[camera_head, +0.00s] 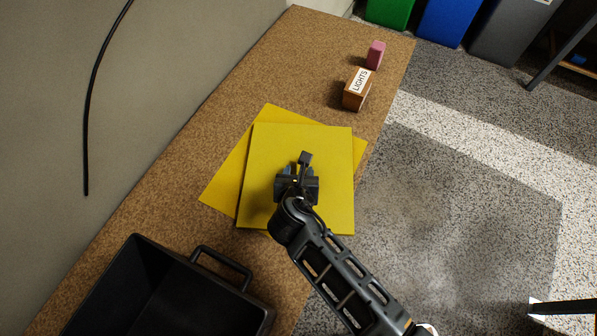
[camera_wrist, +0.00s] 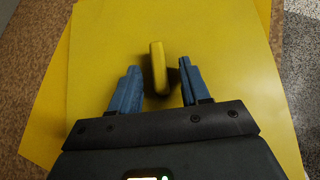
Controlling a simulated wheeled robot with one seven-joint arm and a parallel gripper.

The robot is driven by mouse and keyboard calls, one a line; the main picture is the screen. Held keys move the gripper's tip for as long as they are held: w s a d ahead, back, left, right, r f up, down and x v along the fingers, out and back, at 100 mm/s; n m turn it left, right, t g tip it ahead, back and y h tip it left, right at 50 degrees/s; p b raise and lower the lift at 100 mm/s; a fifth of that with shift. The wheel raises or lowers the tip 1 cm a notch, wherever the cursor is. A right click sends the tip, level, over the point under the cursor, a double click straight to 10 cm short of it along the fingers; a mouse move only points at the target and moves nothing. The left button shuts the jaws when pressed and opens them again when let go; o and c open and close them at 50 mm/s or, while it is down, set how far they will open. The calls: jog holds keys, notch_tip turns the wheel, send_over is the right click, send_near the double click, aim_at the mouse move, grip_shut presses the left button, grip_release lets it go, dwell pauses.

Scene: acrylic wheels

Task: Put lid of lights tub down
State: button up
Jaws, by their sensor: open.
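A flat yellow square lid (camera_head: 335,150) lies over a second yellow square (camera_head: 222,188), turned at an angle to it, on the brown speckled bench. In the wrist view a yellow upright handle (camera_wrist: 158,68) stands on the lid (camera_wrist: 220,25). My gripper (camera_head: 302,170) is over the middle of the lid. In the wrist view its blue fingers (camera_wrist: 158,75) are open on either side of the handle, with a gap on both sides. The arm and gripper hide part of the lid in the head view. What lies beneath the yellow squares is hidden.
A small wooden block labelled LIGHTS (camera_head: 357,90) and a pink block (camera_head: 375,54) stand farther up the bench. A black handled tub (camera_head: 190,285) is at the lower left. Green (camera_head: 390,12) and blue (camera_head: 450,20) bins stand beyond. The wall is left; floor is right.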

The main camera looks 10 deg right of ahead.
jog(key=shift+r, duration=0.1)
jog(key=p+v, duration=0.1)
jog(key=v, duration=1.1)
jog(key=shift+p, duration=0.35)
jog(key=shift+s, duration=0.1)
jog(key=s+d+r+m+y, duration=0.1)
jog(key=s+d+m+y, duration=0.1)
jog(key=s+d+m, duration=0.5)
jog(key=s+d+r+m+y, duration=0.1)
jog(key=s+d+m, duration=0.3)
jog(key=s+m, duration=0.45)
jog(key=s+d+r+m+t, duration=0.1)
jog(key=s+d+r+m, duration=0.1)
jog(key=s+r+m, duration=0.2)
jog(key=s+d+r+m+t, duration=0.2)
jog(key=s+d+r+m, duration=0.1)
jog(key=r+m, duration=0.5)
jog(key=s+d+r+m+t+h, duration=0.1)
jog(key=s+d+r+m+t, duration=0.1)
jog(key=s+r+m, duration=0.3)
notch_tip(320, 180, up, 2)
jog(key=shift+d+r+m, duration=0.1)
jog(key=shift+d+m, duration=0.25)
jog(key=shift+m, duration=0.3)
